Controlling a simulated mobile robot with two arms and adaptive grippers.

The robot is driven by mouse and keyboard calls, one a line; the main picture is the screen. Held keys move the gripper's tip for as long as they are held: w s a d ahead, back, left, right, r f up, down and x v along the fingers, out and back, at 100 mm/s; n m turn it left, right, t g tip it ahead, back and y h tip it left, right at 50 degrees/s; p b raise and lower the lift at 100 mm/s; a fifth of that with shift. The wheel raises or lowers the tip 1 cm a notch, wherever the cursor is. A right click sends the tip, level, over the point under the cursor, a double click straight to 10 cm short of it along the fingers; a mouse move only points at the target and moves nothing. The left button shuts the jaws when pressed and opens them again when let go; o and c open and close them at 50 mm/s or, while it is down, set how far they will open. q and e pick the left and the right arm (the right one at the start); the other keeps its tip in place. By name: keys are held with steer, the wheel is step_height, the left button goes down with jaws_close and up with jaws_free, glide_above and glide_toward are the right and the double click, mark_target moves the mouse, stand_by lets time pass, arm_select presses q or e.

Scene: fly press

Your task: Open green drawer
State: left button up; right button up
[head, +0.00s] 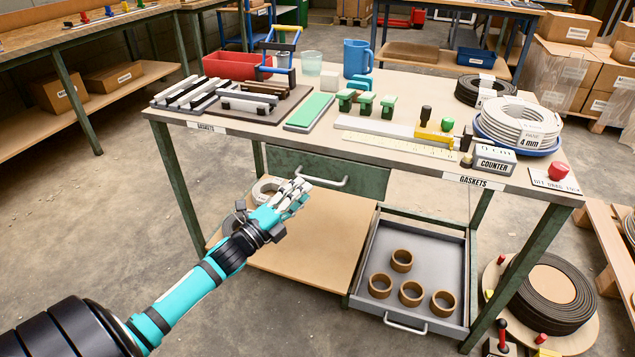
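The green drawer (364,180) is under the worktable top, and its front looks flush with the frame, so it appears shut. Its pale metal bar handle (325,183) runs across the front. My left gripper (300,188) reaches in from the left, just in front of the drawer. Its fingertips are near the left end of the handle. I cannot tell whether they touch it, or how far apart the fingers are. My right gripper is not in view.
A grey lower drawer (375,248) stands pulled out with several brown rings inside. A wooden lower shelf (318,235) lies beside it. The tabletop (395,88) carries gaskets, a coil of white hose (519,118) and a red button (558,171). Floor in front is clear.

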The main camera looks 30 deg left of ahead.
mark_target(317, 180)
arm_select(q)
steer(key=x, duration=0.6)
steer(key=shift+w+b, duration=0.1)
steer(key=shift+b, duration=0.2)
steer(key=shift+f, duration=0.1)
jaws_close()
